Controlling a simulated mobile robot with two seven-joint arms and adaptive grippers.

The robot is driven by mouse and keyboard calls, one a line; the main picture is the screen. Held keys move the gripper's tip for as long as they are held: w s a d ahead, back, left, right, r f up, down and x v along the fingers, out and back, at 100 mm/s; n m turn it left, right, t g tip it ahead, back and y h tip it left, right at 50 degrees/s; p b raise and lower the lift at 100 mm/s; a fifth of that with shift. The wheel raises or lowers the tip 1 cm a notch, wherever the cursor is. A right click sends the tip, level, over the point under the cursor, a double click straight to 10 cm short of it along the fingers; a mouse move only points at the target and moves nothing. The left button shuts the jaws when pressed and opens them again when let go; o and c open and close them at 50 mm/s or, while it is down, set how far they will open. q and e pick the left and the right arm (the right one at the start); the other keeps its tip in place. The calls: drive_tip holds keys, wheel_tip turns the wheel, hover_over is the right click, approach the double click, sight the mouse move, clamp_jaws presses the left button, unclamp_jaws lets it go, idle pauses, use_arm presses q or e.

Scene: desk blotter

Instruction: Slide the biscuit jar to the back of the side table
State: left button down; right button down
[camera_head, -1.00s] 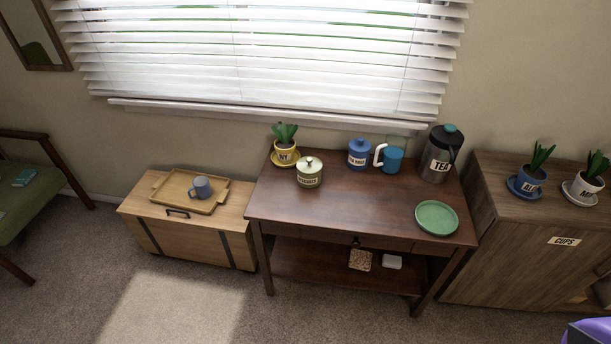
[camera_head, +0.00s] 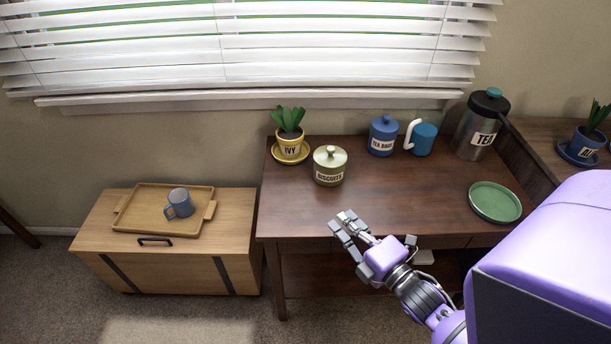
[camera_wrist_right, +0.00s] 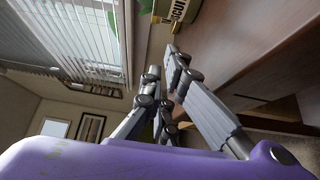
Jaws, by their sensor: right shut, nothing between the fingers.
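The biscuit jar (camera_head: 330,166), olive-green with a lid knob and a "BISCUITS" label, stands upright on the left half of the dark wooden side table (camera_head: 400,190). In the right wrist view only part of the jar (camera_wrist_right: 180,10) shows at the top edge. My right gripper (camera_head: 343,218) is shut and empty. In the head view it appears near the table's front edge, below the jar in the picture and apart from it. In the right wrist view its fingers (camera_wrist_right: 162,72) show near the middle. My left gripper is not in view.
The ivy pot (camera_head: 289,143) on a yellow saucer stands left of and behind the jar. The tea bags jar (camera_head: 382,136), a blue mug (camera_head: 424,140) and the tea flask (camera_head: 479,128) stand along the back. A green plate (camera_head: 494,202) lies at right. The table's middle is clear.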

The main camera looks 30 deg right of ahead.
sight(329, 167)
drive_tip(key=shift+w+r, duration=0.15)
drive_tip(key=shift+w, duration=0.3)
drive_tip(key=w, duration=0.8)
drive_tip(key=shift+w+p, duration=0.1)
drive_tip(key=shift+p, duration=0.2)
drive_tip(key=w+d, duration=0.2)
drive_tip(key=shift+w, duration=0.3)
drive_tip(key=shift+w+d, duration=0.3)
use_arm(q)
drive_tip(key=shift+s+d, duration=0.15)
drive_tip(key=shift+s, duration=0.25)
